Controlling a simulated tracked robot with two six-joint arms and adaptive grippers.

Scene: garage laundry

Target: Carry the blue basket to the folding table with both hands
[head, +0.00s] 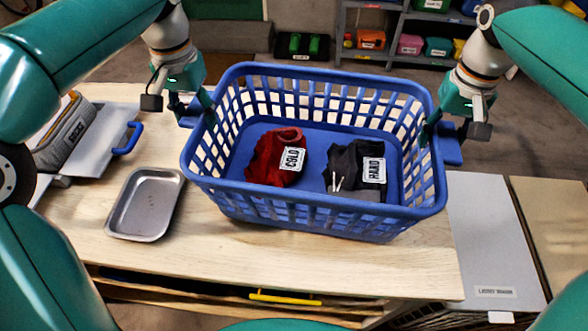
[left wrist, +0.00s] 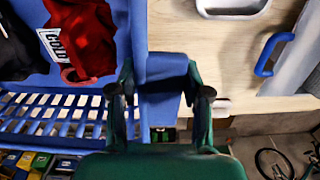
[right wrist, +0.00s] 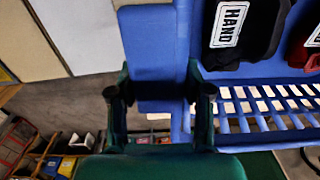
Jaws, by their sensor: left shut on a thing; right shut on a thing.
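The blue basket (head: 315,210) is upright over the wooden tabletop (head: 240,270); I cannot tell whether its base touches the wood. Inside lie a red cloth (head: 266,160) with a tag reading COLD and a dark cloth (head: 345,165) with a tag reading HAND. My left gripper (head: 195,112) is shut on the basket's left handle, which shows between the fingers in the left wrist view (left wrist: 163,75). My right gripper (head: 440,135) is shut on the right handle, also seen in the right wrist view (right wrist: 155,75). No label marks the wooden top as the folding table.
A metal tray (head: 146,204) lies left of the basket. A grey pouch (head: 66,133) and a white board with a blue handle (head: 128,139) are at the far left. A labelled pale cabinet (head: 490,235) stands right of the wooden top. Shelves with bins (head: 410,44) are behind.

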